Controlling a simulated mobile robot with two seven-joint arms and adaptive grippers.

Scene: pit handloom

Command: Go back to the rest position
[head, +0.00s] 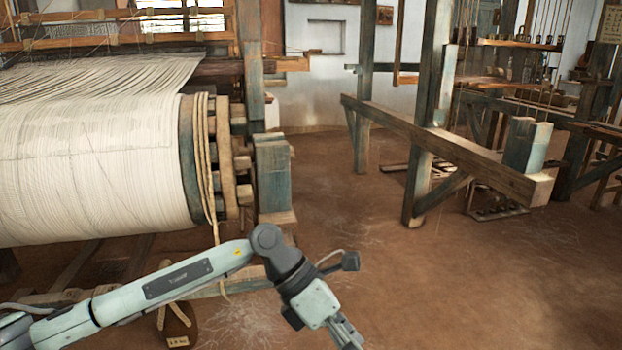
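My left arm comes in from the lower left and bends down in front of the loom. My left gripper (347,334) is at the bottom edge, right of the middle, over the brown floor. Its fingertips are cut off by the frame edge, so I cannot tell whether it is open or shut, or whether it holds anything. My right gripper is not in view. The handloom's large beam (90,150), wound with white warp threads, fills the left side, behind and above my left arm.
A wooden ratchet wheel with ropes (226,155) and a blue-grey post (272,175) stand at the beam's right end. A second loom frame with a long wooden rail (440,145) stands at the right. The earthen floor (400,280) between and in front is clear.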

